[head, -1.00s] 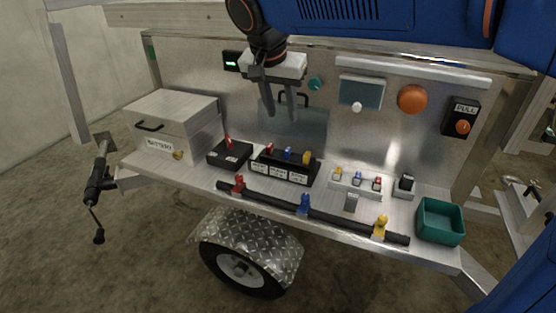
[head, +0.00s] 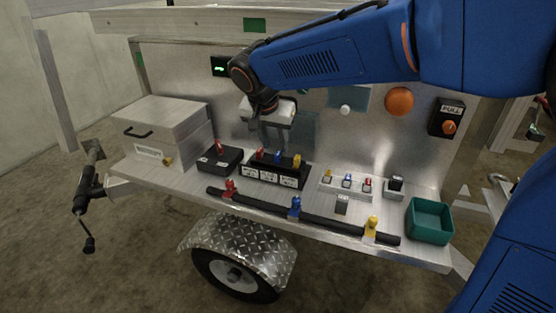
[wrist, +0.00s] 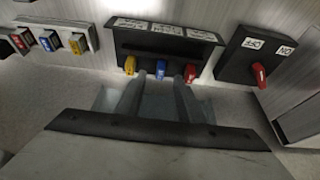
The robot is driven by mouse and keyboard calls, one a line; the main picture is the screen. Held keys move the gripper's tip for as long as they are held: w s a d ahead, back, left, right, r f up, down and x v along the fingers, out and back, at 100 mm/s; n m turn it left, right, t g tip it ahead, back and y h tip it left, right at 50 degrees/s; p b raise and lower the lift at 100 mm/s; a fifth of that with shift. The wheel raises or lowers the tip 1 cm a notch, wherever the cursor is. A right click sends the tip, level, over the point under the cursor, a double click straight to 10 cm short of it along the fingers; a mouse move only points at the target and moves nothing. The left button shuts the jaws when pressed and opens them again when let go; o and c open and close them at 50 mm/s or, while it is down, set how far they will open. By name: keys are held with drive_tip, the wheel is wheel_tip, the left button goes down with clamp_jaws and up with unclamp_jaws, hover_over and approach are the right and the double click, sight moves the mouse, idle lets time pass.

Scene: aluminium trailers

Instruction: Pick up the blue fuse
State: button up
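A blue fuse (head: 278,158) stands in the black labelled holder (head: 274,177), between a red one and a yellow one. In the wrist view, the blue fuse (wrist: 160,68) lies between the two fingertips of my gripper (wrist: 160,80). The fingers are apart, with a gap showing on both sides of it. In the head view, my gripper (head: 273,146) points down just above and behind the holder; its tips are partly hard to make out there.
A white block (head: 346,184) with small yellow, blue and red pieces sits to the right. A black switch box (head: 219,159) with a red lever is close on the left. A cable (head: 330,221) with coloured clips runs along the front edge. A green bin (head: 429,221) stands far right.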

sight(278, 153)
drive_tip(key=shift+w+x, duration=0.1)
drive_tip(key=shift+x, duration=1.2)
drive_tip(key=shift+w+x, duration=0.15)
drive_tip(key=shift+x, duration=1.1)
drive_tip(key=shift+r, duration=0.1)
clamp_jaws()
